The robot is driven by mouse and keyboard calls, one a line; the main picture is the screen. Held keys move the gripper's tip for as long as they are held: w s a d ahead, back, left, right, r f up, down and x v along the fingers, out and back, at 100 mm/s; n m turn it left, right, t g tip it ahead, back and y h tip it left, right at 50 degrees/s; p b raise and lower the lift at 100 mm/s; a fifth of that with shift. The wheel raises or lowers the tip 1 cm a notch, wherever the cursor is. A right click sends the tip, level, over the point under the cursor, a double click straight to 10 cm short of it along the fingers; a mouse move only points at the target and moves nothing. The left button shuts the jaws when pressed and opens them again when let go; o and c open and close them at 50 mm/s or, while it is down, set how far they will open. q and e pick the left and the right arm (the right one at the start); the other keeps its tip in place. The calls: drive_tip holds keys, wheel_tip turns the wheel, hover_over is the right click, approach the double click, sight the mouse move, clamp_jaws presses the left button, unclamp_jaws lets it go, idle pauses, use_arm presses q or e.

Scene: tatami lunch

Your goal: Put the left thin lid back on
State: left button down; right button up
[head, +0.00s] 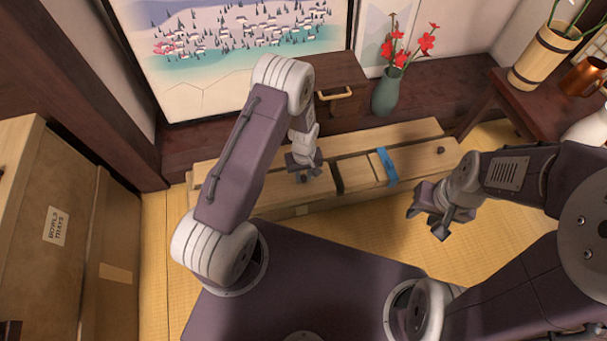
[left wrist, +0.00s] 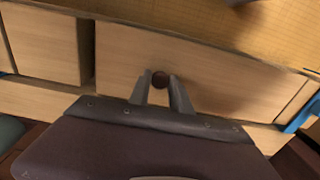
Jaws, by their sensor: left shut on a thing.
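The left thin lid (left wrist: 220,75) is a pale wooden board with a small dark round knob (left wrist: 160,79). It lies along the left part of the long wooden box (head: 300,210), partly hidden by my arm in the head view. My left gripper (head: 304,176) is shut on the knob, and its fingers show on both sides of it in the left wrist view (left wrist: 161,82). A dark gap (left wrist: 86,50) runs beside the lid's end towards the box's middle. I cannot tell whether the lid is fully seated. My right gripper (head: 426,222) is open and empty in front of the box.
A blue strap (head: 387,167) crosses the box right of its middle; another dark knob (head: 440,150) sits on the right part. A green vase (head: 386,92) with red flowers stands behind. A cardboard box (head: 60,240) stands at left. Tatami (head: 345,233) in front is clear.

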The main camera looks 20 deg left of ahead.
use_arm(q)
drive_tip(key=shift+p, duration=0.3)
idle(0.5)
drive_tip(key=shift+f, duration=0.1)
idle(0.5)
drive_tip(key=c, duration=1.1)
unclamp_jaws()
wheel_tip(320, 180, up, 9)
drive_tip(key=p, duration=0.6)
